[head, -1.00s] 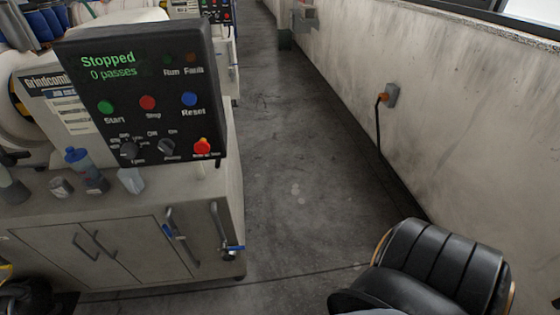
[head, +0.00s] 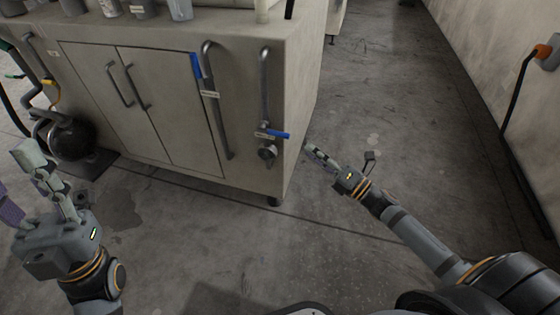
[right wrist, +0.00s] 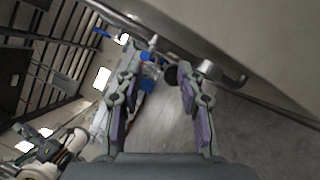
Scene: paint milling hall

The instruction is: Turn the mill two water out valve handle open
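Two pipes with blue valve handles show on the mill cabinet's front in the head view. The left pipe's blue handle (head: 196,66) stands nearly upright along the pipe; the right pipe's blue handle (head: 277,134) lies nearly level across it. Their small labels are too blurred to read, so I cannot tell which is water out. My right gripper (head: 313,154) is just right of and below the level handle, apart from it. Its fingers are spread and empty in the right wrist view (right wrist: 160,105). My left gripper (head: 22,182) is open and empty at the lower left, away from the valves.
The cabinet (head: 165,175) has two doors with bar handles and a right corner close to my right gripper. A dark round object (head: 70,138) sits on the floor at left. The floor (head: 375,105) right of the cabinet is clear up to the wall (head: 475,50).

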